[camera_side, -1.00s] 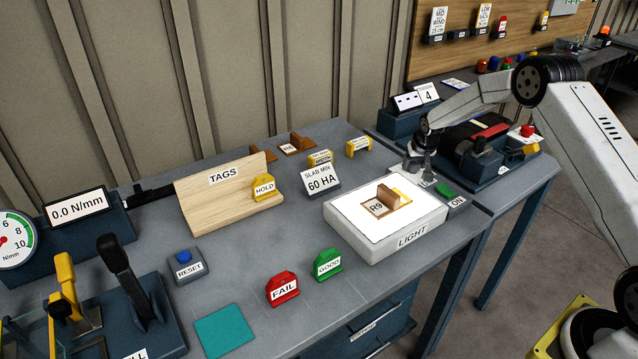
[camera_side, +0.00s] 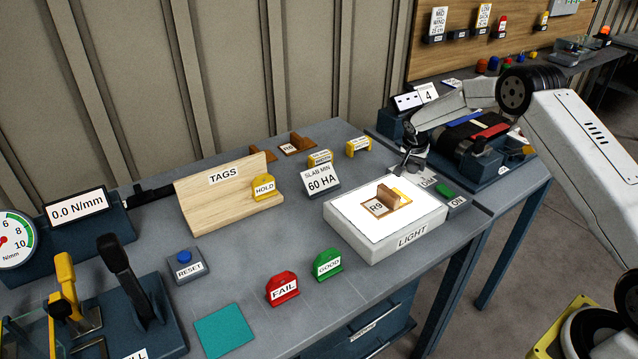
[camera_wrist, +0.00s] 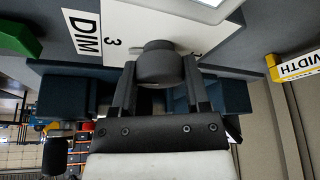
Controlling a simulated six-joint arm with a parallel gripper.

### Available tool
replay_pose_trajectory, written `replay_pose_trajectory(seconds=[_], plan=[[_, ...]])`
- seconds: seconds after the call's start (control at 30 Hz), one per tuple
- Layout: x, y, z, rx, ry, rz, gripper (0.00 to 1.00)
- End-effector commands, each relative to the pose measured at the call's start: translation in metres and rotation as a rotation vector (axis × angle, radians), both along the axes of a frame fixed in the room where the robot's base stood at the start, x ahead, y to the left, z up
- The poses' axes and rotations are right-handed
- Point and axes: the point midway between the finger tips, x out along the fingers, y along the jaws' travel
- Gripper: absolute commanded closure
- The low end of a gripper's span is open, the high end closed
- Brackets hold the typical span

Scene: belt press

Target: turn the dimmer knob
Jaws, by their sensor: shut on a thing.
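The dimmer knob (camera_wrist: 158,66) is a dark round knob on a white plate (camera_wrist: 118,22) marked DIM and 3. In the wrist view it sits between the two fingers of my gripper (camera_wrist: 159,72), which is shut on it. In the side view my gripper (camera_side: 412,160) is at the back right corner of the light box (camera_side: 405,238), and the fingers cover the knob there. A slab piece marked R9 (camera_side: 376,209) lies on the lit white panel.
The green ON button (camera_side: 446,188) is right of my gripper. A yellow WIDTH holder (camera_side: 358,147) stands to its left, and a dark block-like device (camera_side: 480,150) stands behind right on another table.

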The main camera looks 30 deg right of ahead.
Motion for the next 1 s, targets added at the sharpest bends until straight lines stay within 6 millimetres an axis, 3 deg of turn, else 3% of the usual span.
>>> replay_pose_trajectory(seconds=[0.4,0.9,0.93,1.0], plan=[[0.0001,0.0008,-0.0016,0.002,0.003,-0.211,0.99],[0.0001,0.0008,-0.0013,0.003,0.001,-0.24,0.99],[0.0001,0.0008,-0.0013,0.003,0.001,-0.24,0.37],[0.0003,0.0008,-0.0012,0.002,0.002,-0.239,0.15]])
